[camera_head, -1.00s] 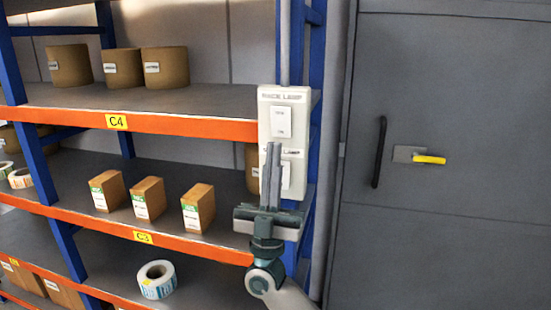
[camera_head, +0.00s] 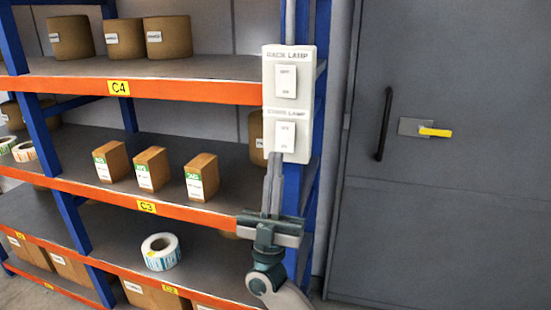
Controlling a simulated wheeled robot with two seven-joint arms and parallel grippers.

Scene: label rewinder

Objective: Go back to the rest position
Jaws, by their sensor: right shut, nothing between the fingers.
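My right gripper (camera_head: 272,160) comes up from the bottom centre with its fingers pointing up and closed together, holding nothing. Its fingertips are just below or in front of the lower edge of the white switch panel (camera_head: 289,106); I cannot tell whether they touch it. The panel is fixed to the blue rack post and carries an upper rocker switch (camera_head: 286,82) labelled rack lamp and a lower rocker switch (camera_head: 285,136), whose label is hard to read. Both switches are in clear view. My left gripper is not in view.
The rack's orange shelf edge (camera_head: 190,90) and several boxes (camera_head: 152,168) are on the left. A label roll (camera_head: 161,251) lies on a lower shelf. A grey door (camera_head: 450,75) with a black handle (camera_head: 384,124) and yellow lever (camera_head: 435,132) stands on the right.

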